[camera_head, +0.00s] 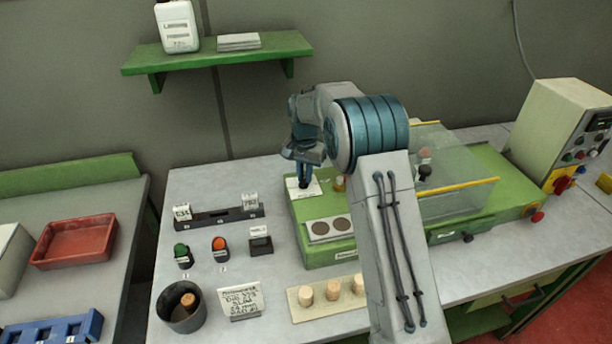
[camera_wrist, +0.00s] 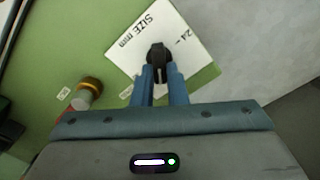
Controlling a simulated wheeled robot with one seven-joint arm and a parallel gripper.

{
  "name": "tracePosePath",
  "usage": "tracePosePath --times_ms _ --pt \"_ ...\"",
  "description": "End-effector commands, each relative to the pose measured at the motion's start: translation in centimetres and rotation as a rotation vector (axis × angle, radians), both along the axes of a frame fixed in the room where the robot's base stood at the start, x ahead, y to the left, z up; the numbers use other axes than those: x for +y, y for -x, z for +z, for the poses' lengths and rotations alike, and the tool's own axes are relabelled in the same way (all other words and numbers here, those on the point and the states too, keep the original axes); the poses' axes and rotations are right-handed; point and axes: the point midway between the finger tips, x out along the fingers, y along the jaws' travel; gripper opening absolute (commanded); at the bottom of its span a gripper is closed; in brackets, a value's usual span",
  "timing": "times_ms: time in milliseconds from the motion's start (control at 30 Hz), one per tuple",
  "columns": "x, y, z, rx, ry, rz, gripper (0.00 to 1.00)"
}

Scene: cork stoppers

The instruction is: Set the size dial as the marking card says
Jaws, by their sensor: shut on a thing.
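The size dial (camera_wrist: 157,56) is a black knob on a white plate (camera_wrist: 172,28) marked "SIZE mm" and "24". In the wrist view my gripper (camera_wrist: 162,74) points at the knob, with its two blue fingers shut on it. In the head view my gripper (camera_head: 304,176) reaches down to the plate (camera_head: 311,190) at the left back of the green machine. The other marks on the plate are hidden or out of view. A white card (camera_head: 240,299) with handwritten lines stands at the table's front; its text is too small to read surely.
A brass-coloured knob (camera_wrist: 89,88) stands beside the plate. A clear guard (camera_head: 450,165) covers the machine's right part. A dark rack (camera_head: 215,217) holds two cards.

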Motion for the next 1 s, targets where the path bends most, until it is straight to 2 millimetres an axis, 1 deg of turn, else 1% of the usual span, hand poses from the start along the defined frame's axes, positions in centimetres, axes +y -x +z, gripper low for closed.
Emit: tracePosePath --times_ms 1000 --pt "0.85 -0.08 0.20 -0.005 0.000 0.964 0.00"
